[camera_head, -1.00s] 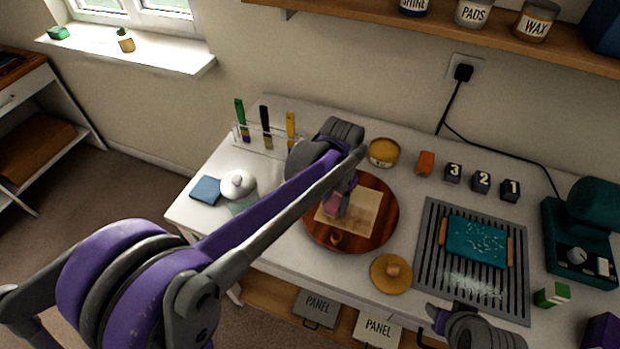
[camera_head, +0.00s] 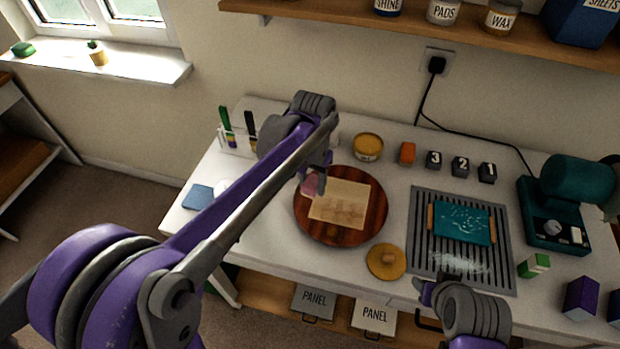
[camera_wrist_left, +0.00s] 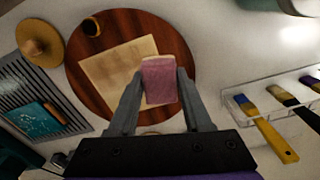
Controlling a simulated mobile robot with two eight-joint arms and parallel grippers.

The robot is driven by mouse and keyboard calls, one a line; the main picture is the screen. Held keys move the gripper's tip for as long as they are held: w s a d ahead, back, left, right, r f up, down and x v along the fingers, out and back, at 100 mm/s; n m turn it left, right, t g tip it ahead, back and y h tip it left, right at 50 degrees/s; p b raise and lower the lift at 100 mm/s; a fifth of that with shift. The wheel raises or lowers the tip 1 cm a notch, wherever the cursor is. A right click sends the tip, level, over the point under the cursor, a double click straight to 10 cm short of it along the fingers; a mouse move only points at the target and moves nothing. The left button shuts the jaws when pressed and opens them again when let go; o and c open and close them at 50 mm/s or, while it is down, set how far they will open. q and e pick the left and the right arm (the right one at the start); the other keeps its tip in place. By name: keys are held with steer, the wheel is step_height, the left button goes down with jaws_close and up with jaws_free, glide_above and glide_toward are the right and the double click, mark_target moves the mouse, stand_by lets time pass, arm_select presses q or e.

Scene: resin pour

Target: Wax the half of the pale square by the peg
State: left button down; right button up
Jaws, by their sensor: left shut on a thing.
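The pale square (camera_head: 340,204) lies flat on a round red-brown wooden board (camera_head: 368,228). In the left wrist view the square (camera_wrist_left: 108,72) shows faint darker marks. A small brown peg (camera_wrist_left: 92,27) stands near the board's rim, on the side away from my gripper; I cannot make it out in the head view. My left gripper (camera_head: 315,180) is shut on a pink block (camera_wrist_left: 160,80), over the square's left edge in the head view. Whether the block touches the square is unclear. My right gripper (camera_head: 428,290) is at the lower right, its jaws unclear.
Behind are an open yellow tin (camera_head: 368,147) and an orange block (camera_head: 407,153). A teal block (camera_head: 462,222) sits on a grilled tray (camera_head: 420,250). A brush rack (camera_head: 238,145) stands at the back left.

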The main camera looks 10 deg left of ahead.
arm_select(q)
steer(key=shift+d+r+p, duration=0.1)
steer(key=shift+r+p, duration=0.25)
steer(key=shift+r, duration=0.75)
arm_select(e)
steer(key=shift+w+r, duration=0.1)
steer(key=shift+r, duration=0.6)
steer(key=shift+r, duration=0.1)
